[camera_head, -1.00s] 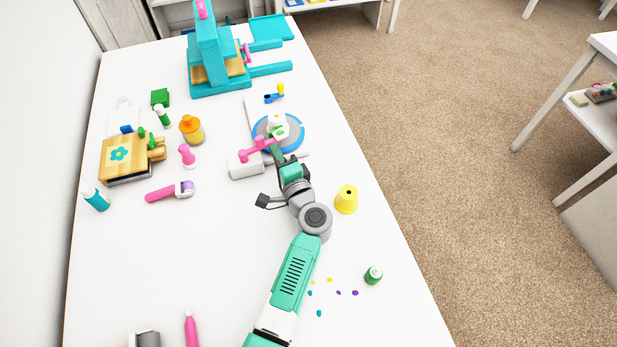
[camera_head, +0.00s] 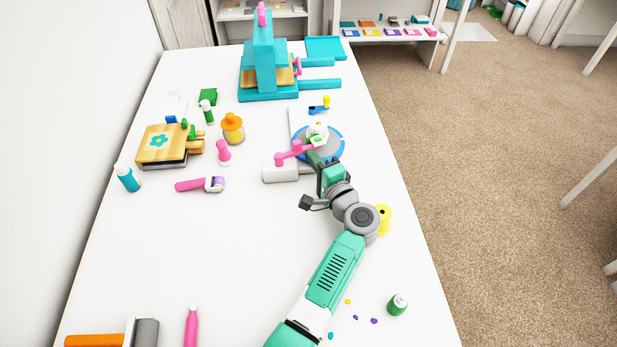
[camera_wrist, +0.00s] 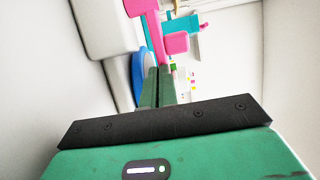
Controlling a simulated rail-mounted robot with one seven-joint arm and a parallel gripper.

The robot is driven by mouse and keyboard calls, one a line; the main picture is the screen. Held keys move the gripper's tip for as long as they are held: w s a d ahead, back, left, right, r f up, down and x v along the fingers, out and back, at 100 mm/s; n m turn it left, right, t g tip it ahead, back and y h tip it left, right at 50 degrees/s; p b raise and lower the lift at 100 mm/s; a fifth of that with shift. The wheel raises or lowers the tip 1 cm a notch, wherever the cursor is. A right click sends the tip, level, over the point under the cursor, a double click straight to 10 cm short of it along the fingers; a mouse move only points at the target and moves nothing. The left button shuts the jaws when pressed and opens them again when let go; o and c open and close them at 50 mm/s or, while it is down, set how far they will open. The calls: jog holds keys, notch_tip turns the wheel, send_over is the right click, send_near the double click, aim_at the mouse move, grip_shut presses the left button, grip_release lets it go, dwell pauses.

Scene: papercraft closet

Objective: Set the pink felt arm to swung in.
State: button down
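The pink felt arm (camera_head: 294,152) is hinged on a white block (camera_head: 280,172) and reaches right, over the near left part of a round blue-rimmed grey disc (camera_head: 338,152). A small white piece with green (camera_head: 318,133) is at its far end. In the wrist view the pink arm (camera_wrist: 154,32) shows just beyond the fingertips, with a pink knob to its right. My gripper (camera_head: 312,157) is at the disc's near side, close beside the pink arm. Its green fingers (camera_wrist: 158,72) lie together with nothing visible between them. I cannot tell whether the tips touch the arm.
A teal press (camera_head: 268,60) stands at the back. A yellow cup (camera_head: 384,218) is partly hidden behind my arm. The table's middle left is clear.

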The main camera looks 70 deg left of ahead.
jog(key=shift+r, duration=0.2)
jog(key=d+p, duration=0.1)
jog(key=d, duration=0.1)
jog(key=w+d, duration=0.1)
jog(key=d, duration=0.2)
jog(key=d+p, duration=0.1)
jog(key=d, duration=0.1)
jog(key=shift+w+d+f+p, duration=0.15)
jog(key=shift+d+p, duration=0.15)
jog(key=shift+d, duration=0.05)
